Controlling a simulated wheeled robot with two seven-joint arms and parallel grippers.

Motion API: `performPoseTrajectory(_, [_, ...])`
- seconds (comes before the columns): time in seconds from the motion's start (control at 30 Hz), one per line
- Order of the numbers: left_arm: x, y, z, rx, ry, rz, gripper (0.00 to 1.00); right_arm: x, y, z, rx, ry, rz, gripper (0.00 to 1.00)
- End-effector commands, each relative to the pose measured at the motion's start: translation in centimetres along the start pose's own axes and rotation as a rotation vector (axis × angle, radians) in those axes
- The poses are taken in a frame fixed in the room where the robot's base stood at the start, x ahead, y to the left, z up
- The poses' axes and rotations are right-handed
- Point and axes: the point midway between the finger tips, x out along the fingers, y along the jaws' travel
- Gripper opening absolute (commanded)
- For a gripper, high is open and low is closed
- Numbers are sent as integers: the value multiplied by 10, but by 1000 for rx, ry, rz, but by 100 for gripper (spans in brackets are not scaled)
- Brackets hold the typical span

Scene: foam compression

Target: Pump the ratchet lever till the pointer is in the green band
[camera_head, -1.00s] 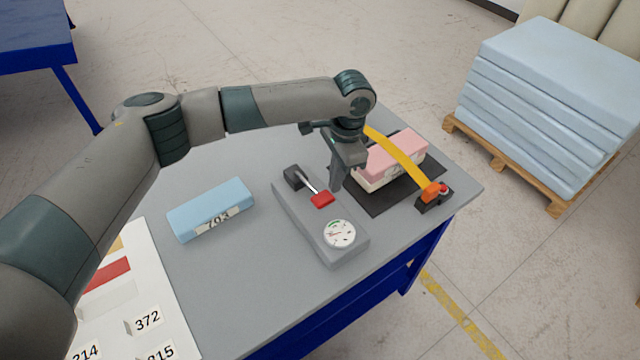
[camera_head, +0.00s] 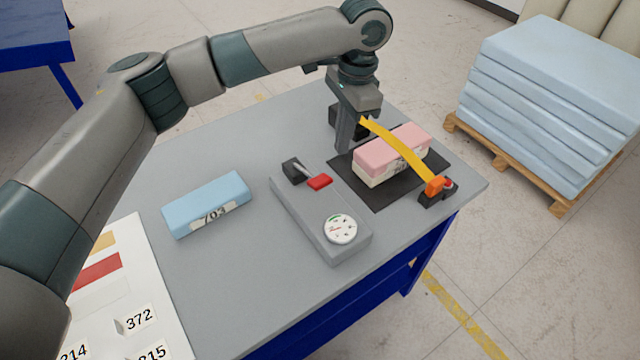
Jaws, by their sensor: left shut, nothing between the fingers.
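The ratchet unit (camera_head: 300,212) is a grey box on the table. Its lever has a red grip (camera_head: 320,182) on a short metal rod, which comes from a dark block at the unit's far end. The round white gauge (camera_head: 340,229) sits at the near end, with a small green band at its upper left edge. Its pointer is too small to read surely. My left gripper (camera_head: 343,150) is shut and empty, pointing down above and behind the red grip, apart from it. My right gripper is not in view.
A pink and cream foam block (camera_head: 393,152) lies on a black plate (camera_head: 378,198) under a yellow strap (camera_head: 400,145) with an orange buckle (camera_head: 435,187). A blue block (camera_head: 207,204) lies left of the unit. A white label board (camera_head: 130,270) is at the front left.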

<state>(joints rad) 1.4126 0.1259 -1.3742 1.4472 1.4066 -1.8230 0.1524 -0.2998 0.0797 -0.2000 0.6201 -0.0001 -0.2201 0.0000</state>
Motion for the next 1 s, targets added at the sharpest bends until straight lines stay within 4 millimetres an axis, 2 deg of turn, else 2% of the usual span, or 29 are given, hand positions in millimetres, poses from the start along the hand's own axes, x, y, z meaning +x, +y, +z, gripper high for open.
performPoseTrajectory(0.03, [-8, 0, -2, 0, 3, -4, 0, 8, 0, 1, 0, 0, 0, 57])
performPoseTrajectory(0.2, [-40, 0, -1, 0, 2, -3, 0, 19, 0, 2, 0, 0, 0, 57])
performPoseTrajectory(0.4, [-66, 0, -1, 0, 1, -3, 0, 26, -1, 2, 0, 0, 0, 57])
performPoseTrajectory(0.6, [-75, 0, -1, 0, 1, -1, 0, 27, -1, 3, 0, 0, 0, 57])
performPoseTrajectory(1.0, [-75, 0, 0, 0, 0, -1, 0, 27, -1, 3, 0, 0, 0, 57])
